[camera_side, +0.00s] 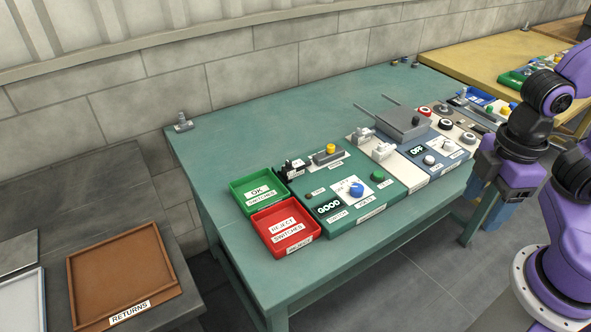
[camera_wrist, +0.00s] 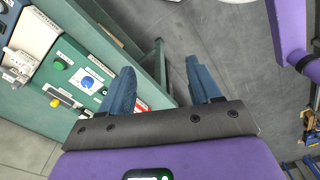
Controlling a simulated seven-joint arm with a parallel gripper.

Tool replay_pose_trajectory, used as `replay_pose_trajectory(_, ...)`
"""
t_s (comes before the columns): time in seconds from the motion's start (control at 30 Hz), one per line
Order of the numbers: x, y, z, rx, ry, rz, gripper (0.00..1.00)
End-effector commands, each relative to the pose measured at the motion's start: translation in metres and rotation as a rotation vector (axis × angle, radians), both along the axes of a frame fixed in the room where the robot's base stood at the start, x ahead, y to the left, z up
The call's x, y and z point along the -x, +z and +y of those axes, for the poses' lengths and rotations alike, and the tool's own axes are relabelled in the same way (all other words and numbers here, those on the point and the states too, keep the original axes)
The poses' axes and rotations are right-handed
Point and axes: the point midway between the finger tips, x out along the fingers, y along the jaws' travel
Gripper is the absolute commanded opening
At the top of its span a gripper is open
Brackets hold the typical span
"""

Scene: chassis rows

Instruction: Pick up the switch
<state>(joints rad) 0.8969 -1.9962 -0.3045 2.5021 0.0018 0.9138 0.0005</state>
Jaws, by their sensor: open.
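A green test panel (camera_side: 345,205) on the bench carries a blue knob (camera_side: 356,189), a display reading GOOD, and a green button. At its back edge sits a grey block with a yellow top (camera_side: 327,151), beside a small black piece (camera_side: 294,168). I cannot tell which of these is the switch; the labels are too small. The green panel also shows at left in the wrist view (camera_wrist: 72,62). My gripper (camera_side: 487,207) is off the bench's front edge, at right, pointing down.
A green OK tray (camera_side: 240,187) and a red REJECT tray (camera_side: 262,218) stand left of the panel; both look empty.

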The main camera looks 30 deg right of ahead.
Motion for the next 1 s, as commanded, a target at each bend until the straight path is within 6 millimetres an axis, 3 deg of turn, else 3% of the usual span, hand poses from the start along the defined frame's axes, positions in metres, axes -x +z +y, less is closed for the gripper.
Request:
replay_pose_trajectory(0.57, -0.005, 0.002, 0.004, 0.0, -0.027, 0.001, 0.62)
replay_pose_trajectory(0.77, -0.045, 0.014, 0.035, 0.001, -0.253, 0.006, 0.62)
replay_pose_trajectory(1.0, -0.122, 0.029, 0.083, 0.002, -0.67, 0.015, 0.62)
